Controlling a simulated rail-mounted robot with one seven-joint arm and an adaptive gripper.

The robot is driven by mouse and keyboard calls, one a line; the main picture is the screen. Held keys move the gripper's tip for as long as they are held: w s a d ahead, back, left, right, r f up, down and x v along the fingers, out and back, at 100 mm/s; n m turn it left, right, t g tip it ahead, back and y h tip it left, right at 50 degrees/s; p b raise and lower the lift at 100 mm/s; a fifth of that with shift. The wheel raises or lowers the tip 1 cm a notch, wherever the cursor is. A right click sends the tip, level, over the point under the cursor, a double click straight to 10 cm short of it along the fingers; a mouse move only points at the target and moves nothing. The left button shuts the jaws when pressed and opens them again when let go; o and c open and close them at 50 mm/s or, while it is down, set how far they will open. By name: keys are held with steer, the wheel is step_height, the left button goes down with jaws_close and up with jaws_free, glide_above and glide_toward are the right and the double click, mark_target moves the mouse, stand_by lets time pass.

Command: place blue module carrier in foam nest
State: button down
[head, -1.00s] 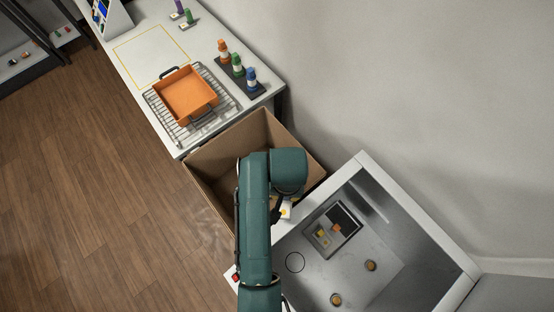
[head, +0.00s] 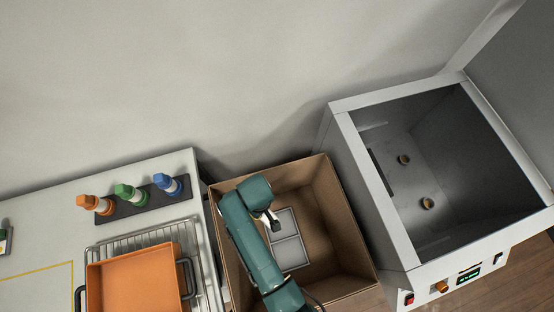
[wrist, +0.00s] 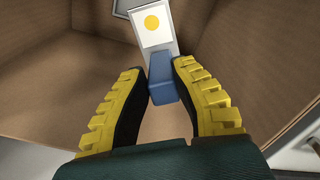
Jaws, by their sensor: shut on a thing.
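The blue module carrier (wrist: 168,85) shows in the wrist view as a blue block joined to a white plate with a yellow disc. My gripper (wrist: 158,72) is shut on its blue block, with a yellow-black finger on each side. In the head view my gripper (head: 272,222) is over the inside of the cardboard box, and the carrier is too hidden to make out. A pale grey insert with square compartments (head: 292,254), apparently the foam nest, lies in the box beside and below my gripper. My arm hides part of it.
The cardboard box (head: 340,225) has high walls around my gripper. An open grey metal chamber (head: 345,135) stands to its right. To the left, a white table (head: 40,205) holds an orange tray (head: 135,282) on a wire rack and three coloured bottles (head: 125,195).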

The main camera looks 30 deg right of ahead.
mark_target(278, 218)
steer(key=s+d+f+n+b, duration=0.1)
steer(key=f+b, duration=0.3)
steer(key=f, duration=0.5)
steer(key=s+d+f+n+b, duration=0.1)
steer(key=d+f+b, duration=0.1)
steer(key=f+b, duration=0.3)
steer(key=s+d+f+b, duration=0.1)
steer(key=f+b, duration=0.3)
steer(key=f, duration=1)
steer(key=shift+s+d+n, duration=0.1)
steer(key=shift+d+n, duration=0.05)
steer(key=shift+n, duration=0.25)
steer(key=c, duration=1)
jaws_free()
step_height(278, 218, up, 12)
steer(key=p, duration=0.6)
steer(key=shift+r, duration=0.2)
